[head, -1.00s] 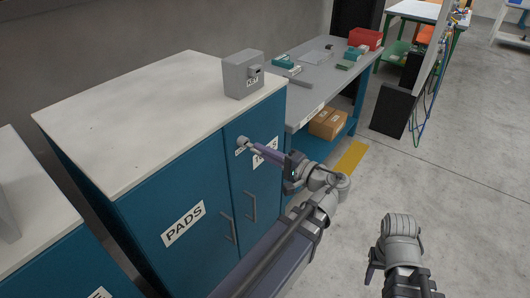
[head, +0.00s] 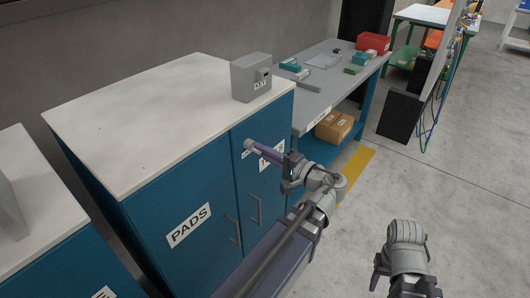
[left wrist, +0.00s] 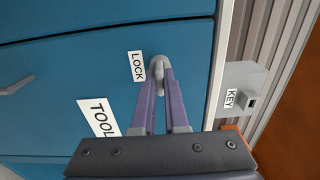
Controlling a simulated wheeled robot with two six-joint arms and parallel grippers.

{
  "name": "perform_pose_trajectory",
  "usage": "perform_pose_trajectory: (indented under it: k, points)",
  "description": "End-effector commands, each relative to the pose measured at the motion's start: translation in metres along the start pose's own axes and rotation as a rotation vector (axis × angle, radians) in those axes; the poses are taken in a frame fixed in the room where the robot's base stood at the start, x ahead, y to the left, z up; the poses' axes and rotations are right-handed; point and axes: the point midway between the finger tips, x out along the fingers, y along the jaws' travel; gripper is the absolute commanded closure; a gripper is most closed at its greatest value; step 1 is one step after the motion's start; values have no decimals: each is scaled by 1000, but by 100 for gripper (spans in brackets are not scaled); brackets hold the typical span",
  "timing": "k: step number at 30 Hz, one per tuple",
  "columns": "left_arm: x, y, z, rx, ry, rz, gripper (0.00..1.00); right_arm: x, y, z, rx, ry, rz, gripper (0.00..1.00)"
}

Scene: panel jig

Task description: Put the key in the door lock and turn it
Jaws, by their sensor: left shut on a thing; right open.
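The door lock (head: 249,144) is a small grey round piece on the blue cabinet's right door. It also shows in the left wrist view (left wrist: 158,61), beside a LOCK label (left wrist: 136,66). My left gripper (head: 257,149) has its purple fingers shut at the lock. The key (left wrist: 160,88), a small grey piece, is between the fingertips and lines up with the lock. How deep it sits is hidden by the fingers. My right gripper (head: 406,288) is open and empty, low at the right over the floor.
A grey box labelled KEY (head: 251,78) stands on the white cabinet top (head: 140,120). Door handles (head: 255,209) stick out below the lock. A grey workbench (head: 320,88) with small boxes stands behind.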

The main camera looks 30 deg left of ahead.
Motion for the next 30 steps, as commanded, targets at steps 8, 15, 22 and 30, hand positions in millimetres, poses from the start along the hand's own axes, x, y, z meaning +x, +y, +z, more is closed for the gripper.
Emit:
perform_pose_trajectory:
  k: [8, 15, 22, 30]
  points:
    - [0, 0, 0, 0, 0, 0, 60, 0, 0, 0, 0, 0, 0, 50]
    - [0, 0, 0, 0, 0, 0, 54, 0, 0, 0, 0, 0, 0, 50]
    - [-17, 0, -1, 0, 4, 0, 54, 0, 0, 0, 0, 0, 0, 50]
    - [-60, 0, -1, 0, 4, 0, 54, 0, 0, 0, 0, 0, 0, 50]
